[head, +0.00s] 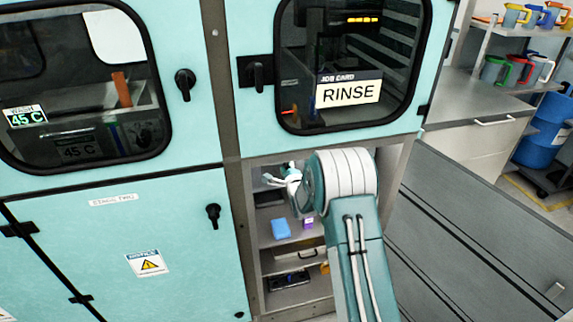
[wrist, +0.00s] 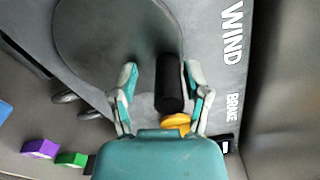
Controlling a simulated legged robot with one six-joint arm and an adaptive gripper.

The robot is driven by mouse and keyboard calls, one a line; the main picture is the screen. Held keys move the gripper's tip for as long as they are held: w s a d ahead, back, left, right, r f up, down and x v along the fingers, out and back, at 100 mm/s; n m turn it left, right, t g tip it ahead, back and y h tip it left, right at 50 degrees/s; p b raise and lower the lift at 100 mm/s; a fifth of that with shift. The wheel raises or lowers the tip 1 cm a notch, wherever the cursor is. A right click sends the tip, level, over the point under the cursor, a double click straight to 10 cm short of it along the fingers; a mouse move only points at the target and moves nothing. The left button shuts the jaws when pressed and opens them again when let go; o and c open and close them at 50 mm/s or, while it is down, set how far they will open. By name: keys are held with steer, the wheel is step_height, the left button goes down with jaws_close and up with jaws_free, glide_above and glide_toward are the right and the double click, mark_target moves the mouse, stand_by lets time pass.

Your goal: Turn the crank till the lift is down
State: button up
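In the wrist view a black cylindrical handle (wrist: 170,84) with an orange collar (wrist: 176,122) stands in front of a grey panel marked WIND and BRAKE; it looks like the crank's grip. My gripper (wrist: 162,72) is open, one finger on each side of the handle. A clear gap shows on the left; the right finger is close beside it, and I cannot tell whether it touches. A dark round disc (wrist: 110,35) is on the panel behind. In the head view my gripper (head: 283,178) reaches into the open bay. I cannot make out the lift.
The bay's shelves hold a blue block (head: 281,228) and a purple block (head: 308,223). A green block (wrist: 72,159) shows in the wrist view. Teal cabinet doors with a black latch (head: 213,214) flank the bay on the left; a grey panel (head: 480,230) stands right.

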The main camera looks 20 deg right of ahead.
steer(key=shift+r, duration=0.2)
steer(key=shift+s, duration=0.1)
steer(key=shift+s, duration=0.3)
steer(key=s, duration=1.1)
steer(key=shift+f, duration=0.1)
